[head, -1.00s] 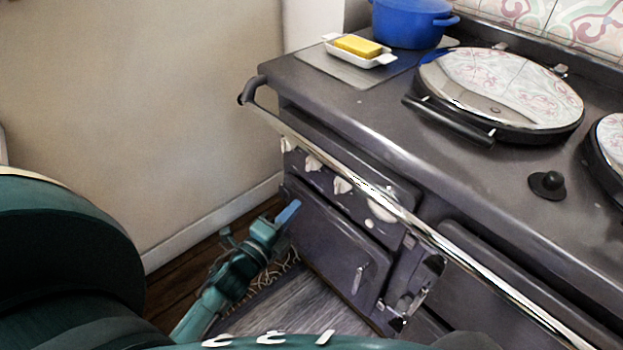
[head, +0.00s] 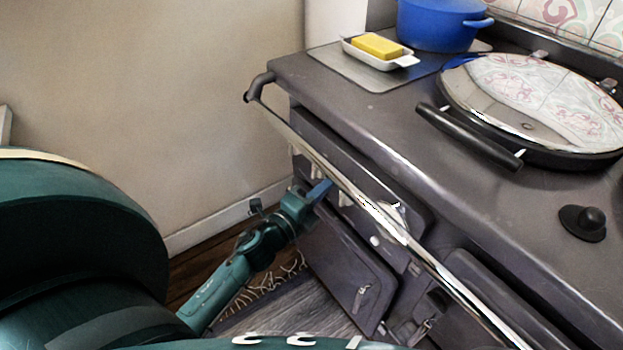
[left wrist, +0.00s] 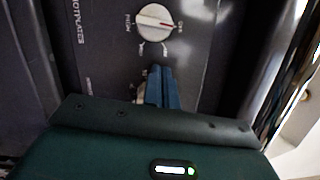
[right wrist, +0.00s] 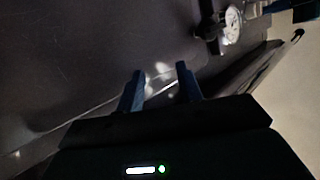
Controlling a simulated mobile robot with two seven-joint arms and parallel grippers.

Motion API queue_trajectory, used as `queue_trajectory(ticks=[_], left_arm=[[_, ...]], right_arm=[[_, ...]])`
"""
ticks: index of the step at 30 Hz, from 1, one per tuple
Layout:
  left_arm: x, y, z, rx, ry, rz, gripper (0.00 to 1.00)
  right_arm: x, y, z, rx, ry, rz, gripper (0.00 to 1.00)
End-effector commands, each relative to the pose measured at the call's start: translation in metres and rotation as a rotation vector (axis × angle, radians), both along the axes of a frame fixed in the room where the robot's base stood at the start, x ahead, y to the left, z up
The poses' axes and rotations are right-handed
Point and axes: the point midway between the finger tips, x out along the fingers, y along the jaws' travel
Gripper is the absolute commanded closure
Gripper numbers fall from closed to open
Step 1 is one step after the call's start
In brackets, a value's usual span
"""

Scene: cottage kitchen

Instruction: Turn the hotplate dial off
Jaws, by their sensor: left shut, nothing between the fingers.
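In the left wrist view, a round white dial (left wrist: 155,22) sits on the dark stove panel beside lettering that reads HOTPLATES. A red mark on it faces right, toward small blurred lettering. My left gripper (left wrist: 162,74) is shut and empty, its blue fingertips just below this dial in the picture. A second pale dial shows partly behind the fingers. In the head view, my left gripper (head: 323,188) is at the stove's front panel, below the rail, beside a white dial (head: 346,198). Contact cannot be told. My right gripper (right wrist: 160,80) is open and empty near a dark surface.
A chrome rail (head: 315,160) runs across the stove front above the dials. On top are a butter dish (head: 365,57), a blue pot (head: 435,25) and a round hotplate lid (head: 540,100). A beige wall (head: 180,90) stands left.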

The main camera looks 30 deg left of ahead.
Motion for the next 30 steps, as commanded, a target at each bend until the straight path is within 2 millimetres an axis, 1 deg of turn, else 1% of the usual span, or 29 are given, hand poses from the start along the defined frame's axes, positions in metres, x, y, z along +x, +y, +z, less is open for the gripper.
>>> queue_trajectory(ticks=[1, 3, 7, 16, 20, 23, 26, 30], left_arm=[[0.002, 0.011, 0.002, 0.006, 0.002, 0.003, 1.00], [0.005, 0.019, 0.002, 0.006, 0.002, 0.003, 1.00], [0.009, 0.028, 0.004, 0.004, 0.002, 0.002, 1.00], [0.010, 0.031, 0.004, 0.002, 0.001, 0.002, 1.00], [0.010, 0.032, 0.005, -0.002, 0.004, 0.002, 1.00], [0.012, 0.036, 0.011, -0.038, 0.019, 0.002, 1.00], [0.014, 0.041, 0.014, -0.096, 0.044, 0.003, 1.00], [0.014, 0.043, 0.012, -0.157, 0.068, 0.005, 1.00]], right_arm=[[0.000, -0.001, 0.001, 0.001, 0.000, -0.001, 0.64], [0.000, -0.001, 0.001, 0.001, 0.001, -0.002, 0.64], [-0.001, -0.001, 0.000, 0.002, 0.005, -0.003, 0.64], [-0.002, -0.001, -0.004, 0.002, 0.015, -0.004, 0.64], [-0.002, -0.001, -0.002, 0.004, 0.017, -0.006, 0.64], [-0.003, 0.001, 0.005, 0.008, 0.033, -0.004, 0.64], [0.005, 0.009, -0.001, 0.015, 0.073, 0.011, 0.64], [0.007, 0.012, -0.006, 0.018, 0.105, 0.019, 0.64]])
